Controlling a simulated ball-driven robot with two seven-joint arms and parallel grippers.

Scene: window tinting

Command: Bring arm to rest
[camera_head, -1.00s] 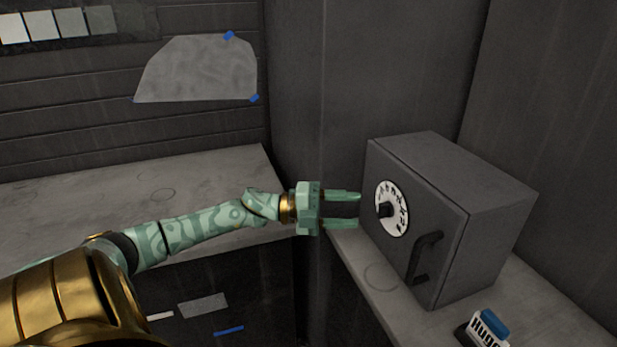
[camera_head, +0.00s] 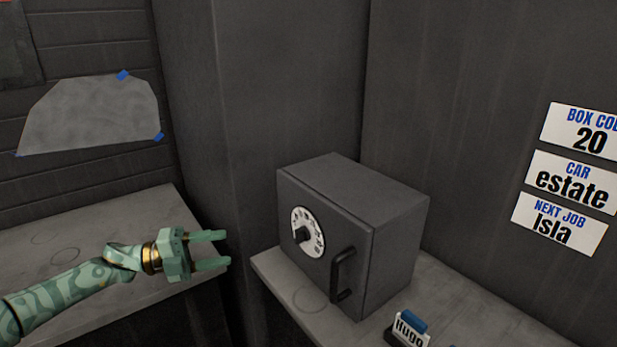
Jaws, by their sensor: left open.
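My left arm comes in from the lower left. Its green left gripper (camera_head: 226,250) is open and empty, fingers pointing right. It is over the gap between the left bench and the right shelf, apart from the safe. The dark grey safe (camera_head: 402,240) stands on the right shelf with its door closed. The door has a white dial (camera_head: 317,240) with a black knob and a dark handle (camera_head: 342,275). My right gripper is not in view.
The left bench (camera_head: 120,222) is bare apart from faint rings. A "Hugo" name block (camera_head: 410,328) stands on the right shelf (camera_head: 290,283) in front of the safe. A grey sheet (camera_head: 90,112) with blue tape hangs on the left wall. Signs (camera_head: 572,182) hang on the right wall.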

